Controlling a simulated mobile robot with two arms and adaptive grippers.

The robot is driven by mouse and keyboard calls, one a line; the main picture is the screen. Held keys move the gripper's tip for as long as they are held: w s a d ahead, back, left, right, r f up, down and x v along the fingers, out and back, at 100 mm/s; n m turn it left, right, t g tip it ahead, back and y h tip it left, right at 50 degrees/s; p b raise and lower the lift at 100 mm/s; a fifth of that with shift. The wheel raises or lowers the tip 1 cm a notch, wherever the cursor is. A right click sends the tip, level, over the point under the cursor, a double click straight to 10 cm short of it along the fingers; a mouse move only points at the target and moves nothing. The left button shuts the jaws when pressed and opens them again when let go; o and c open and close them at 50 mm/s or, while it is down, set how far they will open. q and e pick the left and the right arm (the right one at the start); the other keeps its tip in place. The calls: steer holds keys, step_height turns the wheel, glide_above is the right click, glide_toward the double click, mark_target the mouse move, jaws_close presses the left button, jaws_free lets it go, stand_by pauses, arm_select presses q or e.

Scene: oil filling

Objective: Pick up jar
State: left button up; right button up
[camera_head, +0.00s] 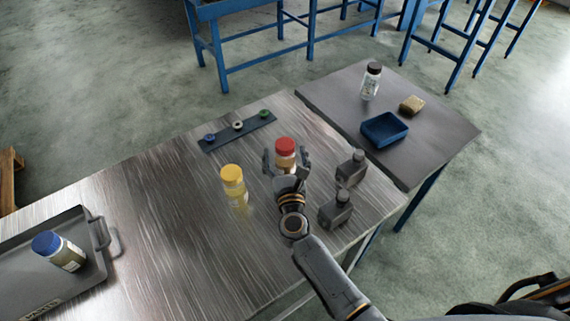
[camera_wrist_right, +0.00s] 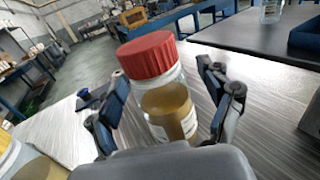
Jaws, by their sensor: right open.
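A clear jar with a red lid (camera_head: 285,150) and brownish contents stands on the metal table (camera_head: 150,230) in the head view. My right gripper (camera_head: 284,165) is open, with its fingers on either side of this jar. In the right wrist view, the red-lidded jar (camera_wrist_right: 160,95) stands between the two open fingers (camera_wrist_right: 168,110), with gaps showing beside it. A jar with a yellow lid (camera_head: 233,182) stands to the left of the gripper. A jar with a blue lid (camera_head: 60,250) is in the grey tray at the lower left. My left gripper is out of view.
Two dark grey bottles (camera_head: 350,168) (camera_head: 336,209) stand close right of my right gripper. A dark strip (camera_head: 215,143) with small coloured rings lies behind. The right-hand table (camera_head: 440,145) holds a black-lidded jar (camera_head: 371,81), a blue bin (camera_head: 384,129) and a sponge-like block (camera_head: 412,104).

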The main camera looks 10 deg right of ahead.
steer(key=c, duration=1.3)
steer(key=shift+c, duration=0.4)
steer(key=shift+r, duration=0.15)
